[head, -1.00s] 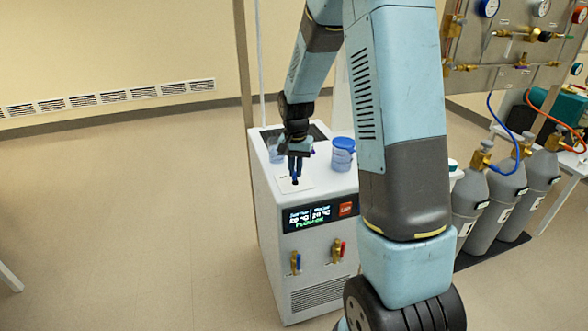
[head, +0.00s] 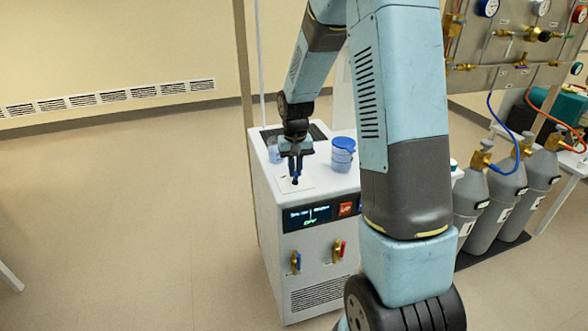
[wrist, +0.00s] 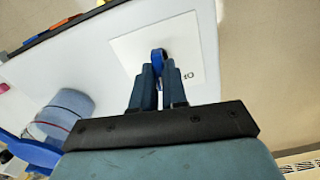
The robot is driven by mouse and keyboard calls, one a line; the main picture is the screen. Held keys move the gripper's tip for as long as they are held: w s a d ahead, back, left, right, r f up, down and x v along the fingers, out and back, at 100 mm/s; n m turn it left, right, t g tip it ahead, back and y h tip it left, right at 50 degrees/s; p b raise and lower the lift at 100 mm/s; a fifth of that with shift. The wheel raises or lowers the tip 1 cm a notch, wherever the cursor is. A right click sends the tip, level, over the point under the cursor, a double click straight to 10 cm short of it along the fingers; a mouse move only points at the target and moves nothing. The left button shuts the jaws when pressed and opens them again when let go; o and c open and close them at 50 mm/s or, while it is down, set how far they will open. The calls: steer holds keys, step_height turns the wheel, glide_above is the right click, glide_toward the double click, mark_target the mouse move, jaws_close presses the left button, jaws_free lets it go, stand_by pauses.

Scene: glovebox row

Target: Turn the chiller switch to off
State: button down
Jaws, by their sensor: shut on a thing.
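The chiller is a white box cabinet (head: 283,215) in the middle of the head view. Its blue switch knob (wrist: 158,55) stands on a white square plate (wrist: 185,40) on the chiller's top. My gripper (head: 295,179) points down over this plate and is shut on the knob; in the wrist view the two fingers (wrist: 158,85) close on either side of it. The fingers hide part of the knob and most of the plate's markings; "10" shows beside them.
A blue-lidded clear jar (head: 342,155) stands on the chiller top, right of my gripper. Another clear container (head: 274,151) is behind it at the left. Grey gas cylinders (head: 470,205) stand at the right. The floor (head: 130,210) at the left is clear.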

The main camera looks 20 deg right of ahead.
steer(key=shift+n, duration=0.6)
steer(key=c, duration=1.2)
jaws_free()
steer(key=shift+o, duration=0.2)
step_height(320, 180, up, 14)
steer(key=shift+f, duration=0.15)
